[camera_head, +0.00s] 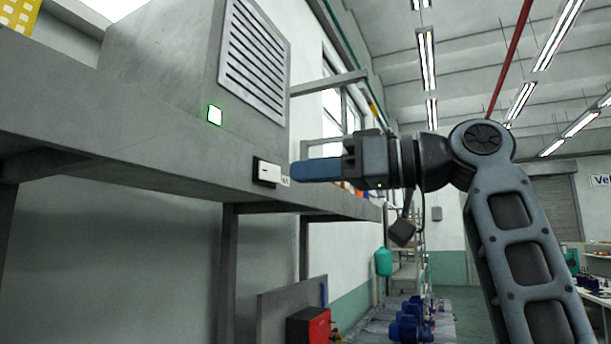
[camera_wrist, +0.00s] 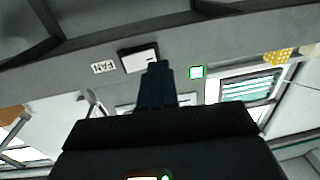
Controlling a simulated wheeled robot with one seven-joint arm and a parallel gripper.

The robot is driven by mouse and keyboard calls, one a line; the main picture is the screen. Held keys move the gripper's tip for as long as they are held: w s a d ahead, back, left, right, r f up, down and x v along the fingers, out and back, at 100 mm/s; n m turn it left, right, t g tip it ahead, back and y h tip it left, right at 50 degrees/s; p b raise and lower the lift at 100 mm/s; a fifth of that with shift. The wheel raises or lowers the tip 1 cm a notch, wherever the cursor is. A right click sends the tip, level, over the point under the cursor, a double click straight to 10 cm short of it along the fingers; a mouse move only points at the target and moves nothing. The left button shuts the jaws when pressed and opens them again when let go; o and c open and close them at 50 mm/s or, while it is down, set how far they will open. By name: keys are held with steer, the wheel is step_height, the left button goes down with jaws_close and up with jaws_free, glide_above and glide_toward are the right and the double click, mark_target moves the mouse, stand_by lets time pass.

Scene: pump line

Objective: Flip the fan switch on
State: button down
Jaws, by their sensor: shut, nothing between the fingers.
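The fan switch (camera_head: 266,171) is a white rocker in a dark housing on the front face of a grey beam. It also shows in the wrist view (camera_wrist: 138,59). A small FAN label (camera_wrist: 104,67) is beside it. My gripper (camera_head: 295,171) is shut and empty, its blue fingers pointing left at the switch. In the wrist view the fingertips (camera_wrist: 158,65) overlap the lower right edge of the switch. I cannot tell whether they touch it. A small square light (camera_head: 215,115) with a green glow is above and left of the switch in the head view.
A grey box with a slatted vent (camera_head: 256,60) stands on the beam (camera_head: 120,135) above the switch. A red box (camera_head: 309,325) and several blue pumps (camera_head: 410,322) are lower down. The air below the beam, around my gripper, is clear.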

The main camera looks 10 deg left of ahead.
steer(key=s+b+v, duration=0.2)
steer(key=v, duration=0.6)
steer(key=shift+a, duration=0.15)
steer(key=shift+f, duration=0.1)
